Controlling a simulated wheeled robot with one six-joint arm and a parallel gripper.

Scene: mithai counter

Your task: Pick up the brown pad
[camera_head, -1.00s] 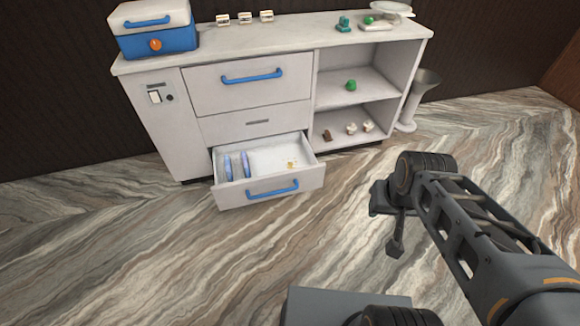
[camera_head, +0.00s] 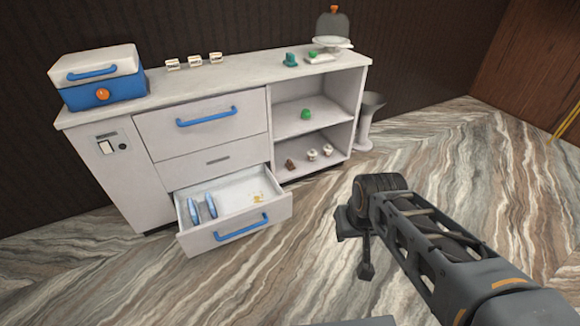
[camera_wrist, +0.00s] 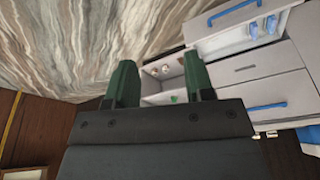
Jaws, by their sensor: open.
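A small brown object (camera_head: 290,164), which looks like the brown pad, lies on the lower open shelf at the right of the white counter (camera_head: 165,145). It is too small to make out its shape well. My gripper (camera_head: 366,262) is in front of and to the right of that shelf, well apart from it, over the floor. In the wrist view my gripper's two green fingers (camera_wrist: 160,82) are spread with nothing between them up close. The open shelves show far off beyond the fingertips; I cannot make out the brown object there.
Two small whitish items (camera_head: 320,153) sit beside the brown object. A green item (camera_head: 306,114) is on the shelf above. An open drawer (camera_head: 236,219) juts out left of the shelves. A grey stand (camera_head: 367,122) is at the counter's right end. The marbled floor in front is clear.

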